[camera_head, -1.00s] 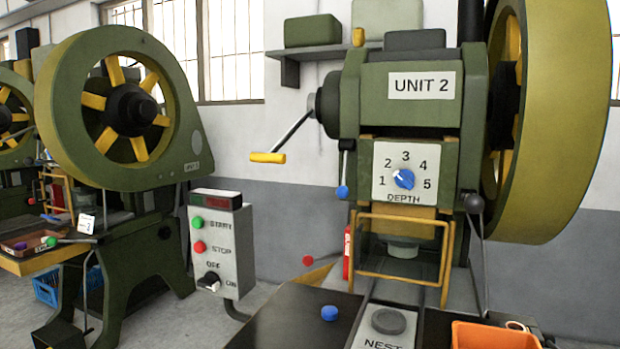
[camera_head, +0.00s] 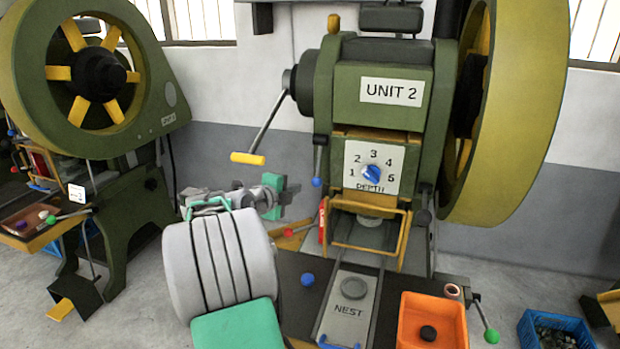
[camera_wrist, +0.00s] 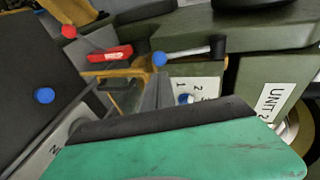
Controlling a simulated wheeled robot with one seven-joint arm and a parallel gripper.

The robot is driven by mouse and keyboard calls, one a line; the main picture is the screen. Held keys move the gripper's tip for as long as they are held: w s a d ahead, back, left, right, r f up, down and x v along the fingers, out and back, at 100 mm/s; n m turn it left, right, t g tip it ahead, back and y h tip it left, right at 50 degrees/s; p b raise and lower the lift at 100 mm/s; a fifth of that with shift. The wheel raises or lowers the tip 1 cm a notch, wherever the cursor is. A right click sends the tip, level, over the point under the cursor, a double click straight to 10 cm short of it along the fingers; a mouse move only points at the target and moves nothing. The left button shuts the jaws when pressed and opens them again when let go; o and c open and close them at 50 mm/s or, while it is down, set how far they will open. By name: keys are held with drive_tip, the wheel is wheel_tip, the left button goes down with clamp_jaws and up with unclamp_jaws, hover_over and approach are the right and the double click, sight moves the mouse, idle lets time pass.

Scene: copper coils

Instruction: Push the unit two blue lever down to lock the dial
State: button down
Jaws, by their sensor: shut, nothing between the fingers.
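The unit two press (camera_head: 376,105) stands right of centre, with its DEPTH dial (camera_head: 371,174) on the front. The dial's pointer seems turned to the upper left. The blue lever (camera_head: 317,168) is a short rod with a dark upper end and a blue ball, left of the dial; its ball appears at the lower end. It also shows in the wrist view (camera_wrist: 180,54), beyond the fingers. My gripper (camera_head: 280,195) has green fingers, is shut and empty, and appears left of and below the lever's ball. Its green finger fills the lower wrist view (camera_wrist: 185,140). No contact is visible.
A yellow-handled crank (camera_head: 262,135) projects left of the press. A red-ball lever (camera_head: 290,232) sits below the blue one. The nest plate (camera_head: 345,310), a loose blue knob (camera_head: 307,279) and an orange bin (camera_head: 432,320) are below. A neighbouring press (camera_head: 95,130) stands left.

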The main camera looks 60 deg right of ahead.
sight(314, 183)
drive_tip(key=p+x, duration=0.3)
drive_tip(key=x, duration=0.7)
drive_tip(key=shift+a, duration=0.1)
drive_tip(key=f+b, duration=0.1)
drive_tip(key=b, duration=0.2)
drive_tip(key=shift+w+f, duration=0.1)
drive_tip(key=shift+d+h+b, duration=0.85)
drive_tip(key=shift+h+b, duration=0.05)
drive_tip(key=shift+b, duration=3.6)
drive_tip(key=shift+b, duration=0.3)
